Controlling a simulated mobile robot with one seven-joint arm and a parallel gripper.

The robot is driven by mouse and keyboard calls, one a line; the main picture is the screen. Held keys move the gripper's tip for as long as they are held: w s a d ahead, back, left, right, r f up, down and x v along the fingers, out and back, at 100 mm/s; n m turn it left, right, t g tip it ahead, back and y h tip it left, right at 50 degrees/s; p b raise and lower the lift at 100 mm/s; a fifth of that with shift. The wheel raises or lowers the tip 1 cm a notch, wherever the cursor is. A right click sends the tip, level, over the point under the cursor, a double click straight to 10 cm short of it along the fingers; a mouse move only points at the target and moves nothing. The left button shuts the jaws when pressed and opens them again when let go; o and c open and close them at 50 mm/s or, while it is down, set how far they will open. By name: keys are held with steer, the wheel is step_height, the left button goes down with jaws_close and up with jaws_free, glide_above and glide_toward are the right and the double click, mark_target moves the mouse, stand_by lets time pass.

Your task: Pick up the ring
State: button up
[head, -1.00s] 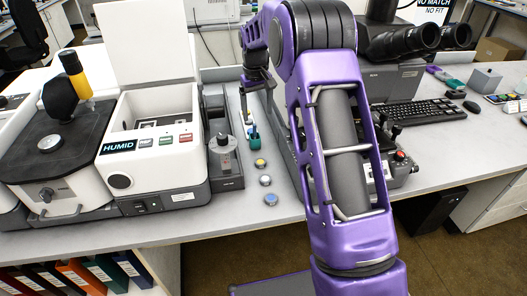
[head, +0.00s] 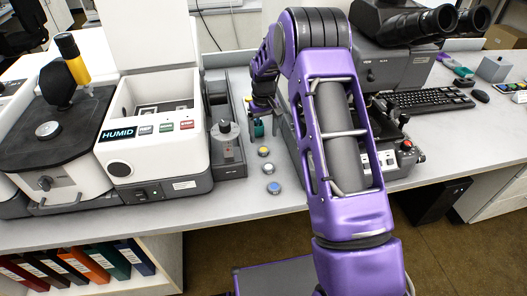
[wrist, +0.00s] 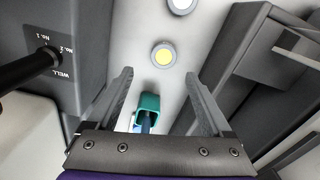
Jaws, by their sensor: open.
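A small teal piece with an open, ring-like top (wrist: 148,104) stands on the bench, with something dark blue showing inside or just below it. I take it for the ring, but cannot be certain. In the wrist view it lies between the bases of my two fingers, nearer the left one. My gripper (wrist: 160,76) is open, with clear space on both sides of the teal piece and nothing held. In the head view my gripper (head: 259,108) hangs just above the teal piece (head: 259,129) and partly hides it.
Small discs, one yellow-topped (head: 263,151) and one blue-topped (head: 273,187), stand in a row toward the front edge. A grey unit with a knob (head: 227,140) is close on the left.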

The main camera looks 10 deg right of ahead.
mark_target(264, 149)
steer(key=f, duration=0.2)
steer(key=s+f, duration=0.1)
steer(key=shift+s+a+f, duration=0.1)
steer(key=shift+f, duration=0.9)
jaws_close()
steer(key=shift+r, duration=0.1)
